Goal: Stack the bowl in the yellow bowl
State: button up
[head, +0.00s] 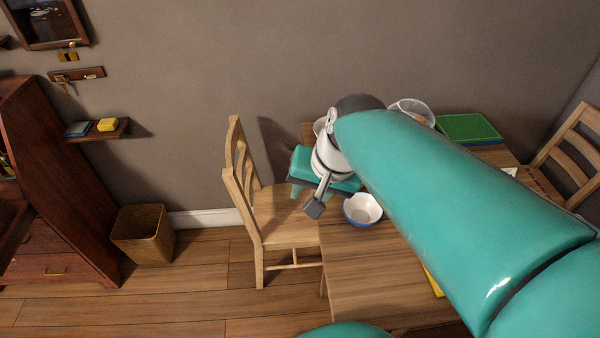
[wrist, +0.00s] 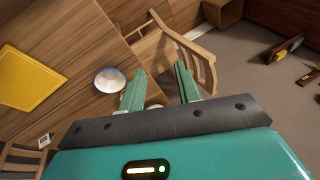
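A white bowl with a blue outside (head: 363,209) stands upright on the wooden table near its left edge. It also shows in the wrist view (wrist: 109,80), left of my fingers and apart from them. My gripper (head: 318,192) is above the table's left edge and the chair seat, left of the bowl. In the wrist view my gripper (wrist: 160,72) has its two teal fingers spread apart with nothing between them. I cannot make out a yellow bowl in either view; my arm hides much of the table.
A wooden chair (head: 242,190) stands close at the table's left. A yellow board (wrist: 32,78) lies flat on the table (head: 350,285). A clear bowl (head: 412,108) and a green board (head: 468,128) are at the back. A wastebasket (head: 142,235) stands on the floor.

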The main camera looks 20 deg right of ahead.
jog(key=s+n, duration=0.1)
jog(key=s+r+n+t+h, duration=0.1)
jog(key=s+n, duration=0.1)
jog(key=s+r+n+h, duration=0.1)
jog(key=n, duration=0.1)
jog(key=shift+s+a+t, duration=0.3)
jog(key=shift+s+a, duration=0.05)
jog(key=shift+a, duration=0.05)
jog(key=shift+d, duration=0.1)
dwell(0.3)
